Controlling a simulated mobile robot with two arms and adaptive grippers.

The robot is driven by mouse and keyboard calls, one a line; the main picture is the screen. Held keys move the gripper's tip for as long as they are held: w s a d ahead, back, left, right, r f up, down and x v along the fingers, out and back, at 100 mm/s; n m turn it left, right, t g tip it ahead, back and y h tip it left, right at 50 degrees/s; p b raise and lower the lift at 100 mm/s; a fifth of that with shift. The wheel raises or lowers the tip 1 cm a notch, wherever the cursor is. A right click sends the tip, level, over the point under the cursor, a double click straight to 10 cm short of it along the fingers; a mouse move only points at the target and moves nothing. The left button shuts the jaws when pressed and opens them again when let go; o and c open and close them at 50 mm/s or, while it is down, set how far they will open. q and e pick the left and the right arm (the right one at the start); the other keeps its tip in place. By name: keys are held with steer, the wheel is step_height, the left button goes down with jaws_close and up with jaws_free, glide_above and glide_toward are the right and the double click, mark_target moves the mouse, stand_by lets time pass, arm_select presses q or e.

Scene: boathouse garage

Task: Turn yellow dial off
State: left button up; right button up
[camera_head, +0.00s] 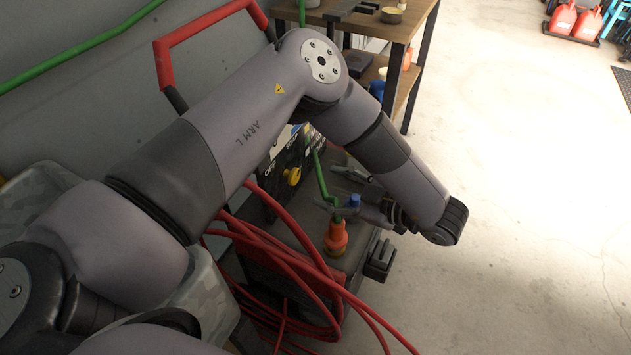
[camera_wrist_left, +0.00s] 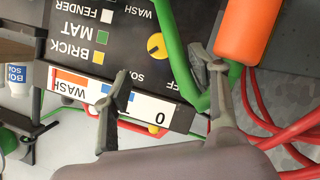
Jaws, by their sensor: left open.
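The yellow dial (camera_head: 293,177) is on the dark control panel of a machine, beside the "OFF" lettering. In the left wrist view the yellow dial (camera_wrist_left: 156,46) shows with a dark mark on its face. My left gripper (camera_head: 328,188) is open and empty, to the right of the dial in the head view. In the left wrist view its two fingers (camera_wrist_left: 160,64) stand apart, with the dial between and just beyond their tips. They look apart from the dial. My right gripper is not in view.
A green hose (camera_wrist_left: 172,62) runs close to the right finger, next to an orange cylinder (camera_wrist_left: 243,32). Red hoses (camera_head: 290,262) loop over the machine's front. A wooden workbench (camera_head: 408,28) stands behind.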

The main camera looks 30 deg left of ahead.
arm_select(q)
steer(key=shift+v, duration=1)
